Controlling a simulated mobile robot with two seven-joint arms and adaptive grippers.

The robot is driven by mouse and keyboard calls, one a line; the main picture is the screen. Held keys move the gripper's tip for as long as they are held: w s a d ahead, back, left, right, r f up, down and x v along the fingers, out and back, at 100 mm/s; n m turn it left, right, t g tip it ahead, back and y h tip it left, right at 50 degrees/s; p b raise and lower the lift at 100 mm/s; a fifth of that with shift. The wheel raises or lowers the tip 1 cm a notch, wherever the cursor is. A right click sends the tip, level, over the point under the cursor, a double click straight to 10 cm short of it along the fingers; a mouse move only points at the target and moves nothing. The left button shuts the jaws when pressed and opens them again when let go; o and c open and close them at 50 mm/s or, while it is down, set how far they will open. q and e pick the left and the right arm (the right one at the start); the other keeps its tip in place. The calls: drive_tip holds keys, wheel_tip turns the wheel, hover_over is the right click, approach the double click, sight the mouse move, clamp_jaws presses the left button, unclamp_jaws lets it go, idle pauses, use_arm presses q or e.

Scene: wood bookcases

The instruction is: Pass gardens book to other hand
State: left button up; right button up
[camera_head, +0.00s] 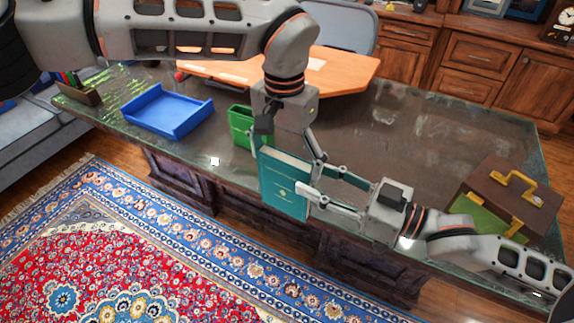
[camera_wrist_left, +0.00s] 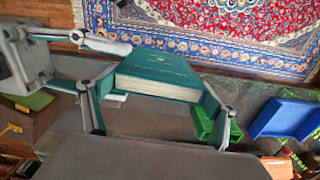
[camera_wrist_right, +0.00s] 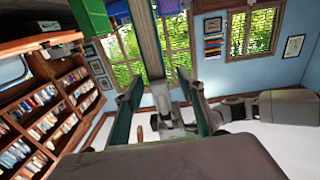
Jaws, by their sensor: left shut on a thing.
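The gardens book (camera_head: 286,184), teal with pale lettering, hangs tilted in front of the desk's near edge. My left gripper (camera_head: 285,155) comes down from above and is shut on the book's upper part, one finger at each side. In the left wrist view the book (camera_wrist_left: 158,70) spans between the fingers of my left gripper (camera_wrist_left: 155,100), its pages facing the camera. My right gripper (camera_head: 312,185) reaches in from the right and is open, with one finger before the front cover. In the right wrist view the fingers of my right gripper (camera_wrist_right: 163,105) are apart. Its contact with the book is unclear.
The dark desk (camera_head: 400,130) lies behind the book. On it are a green bin (camera_head: 240,125) close behind the left gripper, a blue tray (camera_head: 168,112), and a brown case (camera_head: 510,195) with yellow handles near the right arm. A patterned rug (camera_head: 150,240) covers the floor in front.

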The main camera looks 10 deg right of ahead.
sight(282, 165)
drive_tip(key=x, duration=0.8)
drive_tip(key=shift+a, duration=0.1)
clamp_jaws()
use_arm(q)
drive_tip(key=o, duration=1.4)
drive_tip(key=shift+c, duration=0.2)
use_arm(e)
drive_tip(key=shift+r, duration=0.1)
